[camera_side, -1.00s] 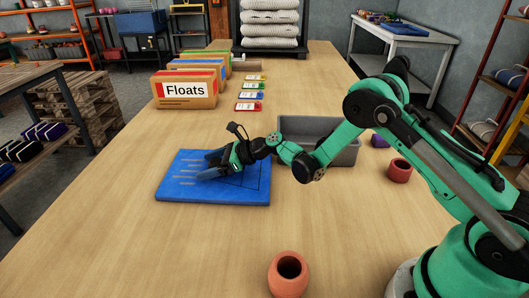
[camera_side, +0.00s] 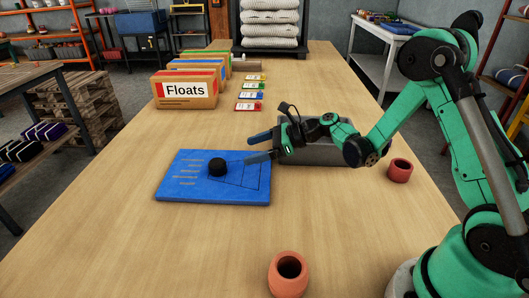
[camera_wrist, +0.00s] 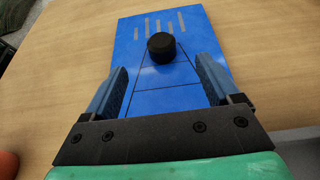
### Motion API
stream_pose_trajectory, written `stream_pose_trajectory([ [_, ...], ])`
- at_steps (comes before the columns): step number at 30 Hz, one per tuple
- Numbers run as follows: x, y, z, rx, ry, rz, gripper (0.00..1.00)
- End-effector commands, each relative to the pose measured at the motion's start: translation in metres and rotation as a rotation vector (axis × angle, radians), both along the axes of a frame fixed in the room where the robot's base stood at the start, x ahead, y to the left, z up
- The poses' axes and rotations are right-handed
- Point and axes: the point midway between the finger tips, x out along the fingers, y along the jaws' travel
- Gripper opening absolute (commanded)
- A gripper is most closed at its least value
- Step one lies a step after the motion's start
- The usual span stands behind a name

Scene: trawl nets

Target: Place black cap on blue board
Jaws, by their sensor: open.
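The black cap (camera_side: 217,167) is a short dark cylinder resting on the blue board (camera_side: 190,190), near its middle. The board lies flat on the table with pale stripes on its left part and dark outlined boxes on its right. In the wrist view the cap (camera_wrist: 161,47) sits on the board (camera_wrist: 205,50) beyond the fingertips, beside the stripes. My gripper (camera_side: 259,146) is open and empty, with blue fingers, above the board's right edge and to the right of the cap. Its fingers also show in the wrist view (camera_wrist: 161,72), spread apart.
A grey bin (camera_side: 325,152) stands behind and right of the board, partly hidden by my arm.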

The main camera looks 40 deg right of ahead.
Motion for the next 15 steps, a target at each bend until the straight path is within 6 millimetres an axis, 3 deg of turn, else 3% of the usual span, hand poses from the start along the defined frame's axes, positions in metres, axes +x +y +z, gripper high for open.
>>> stream_pose_trajectory([
  [4, -0.007, 0.006, 0.015, -0.184, -0.066, 0.077, 0.83],
  [8, -0.023, 0.016, 0.037, -0.515, -0.191, 0.243, 0.83],
  [15, -0.078, 0.025, 0.067, -1.183, -0.460, 0.702, 0.83],
])
